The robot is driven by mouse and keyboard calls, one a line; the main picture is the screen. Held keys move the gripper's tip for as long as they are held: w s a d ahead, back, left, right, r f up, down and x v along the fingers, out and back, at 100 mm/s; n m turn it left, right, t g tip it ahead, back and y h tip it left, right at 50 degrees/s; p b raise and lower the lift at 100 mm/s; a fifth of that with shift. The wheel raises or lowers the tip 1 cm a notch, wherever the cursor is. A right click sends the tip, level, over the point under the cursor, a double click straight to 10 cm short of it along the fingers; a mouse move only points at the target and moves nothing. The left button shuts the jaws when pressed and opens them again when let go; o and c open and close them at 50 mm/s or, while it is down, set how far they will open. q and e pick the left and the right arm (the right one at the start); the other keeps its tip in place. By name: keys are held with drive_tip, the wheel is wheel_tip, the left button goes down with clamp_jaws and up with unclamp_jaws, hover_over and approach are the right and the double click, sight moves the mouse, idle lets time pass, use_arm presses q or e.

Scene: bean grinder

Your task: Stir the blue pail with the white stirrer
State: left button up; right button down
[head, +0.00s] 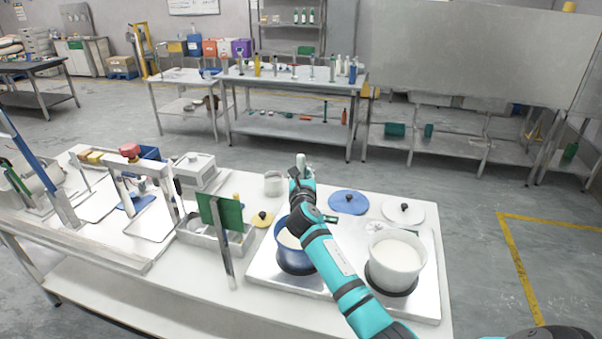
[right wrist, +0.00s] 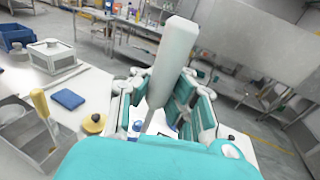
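The blue pail (head: 292,258) stands on the silver plate on the bench, with pale contents showing. My right arm crosses in front and hides its right side. My right gripper (head: 302,172) is above and just beyond the pail. In the right wrist view, its fingers (right wrist: 163,85) close from both sides on the white stirrer (right wrist: 174,50). The stirrer's thick handle points up, and its thin shaft runs down between the fingers. Its lower end is hidden, so I cannot tell whether it is inside the pail. My left gripper is not in view.
A white pail (head: 397,262) stands right of the blue one. A blue lid (head: 348,202) and a white lid (head: 403,211) lie behind. A grey cup (head: 274,184), a metal tray (head: 205,236) and a green panel (head: 225,222) are to the left.

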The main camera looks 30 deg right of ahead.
wheel_tip(320, 180, down, 2)
drive_tip(key=shift+s+a+f+b, duration=0.15)
drive_tip(key=shift+f+b, duration=0.05)
drive_tip(key=shift+b, duration=0.8)
wheel_tip(320, 180, down, 6)
drive_tip(key=b, duration=0.4)
drive_tip(key=shift+f+b, duration=1)
drive_tip(key=shift+f, duration=0.3)
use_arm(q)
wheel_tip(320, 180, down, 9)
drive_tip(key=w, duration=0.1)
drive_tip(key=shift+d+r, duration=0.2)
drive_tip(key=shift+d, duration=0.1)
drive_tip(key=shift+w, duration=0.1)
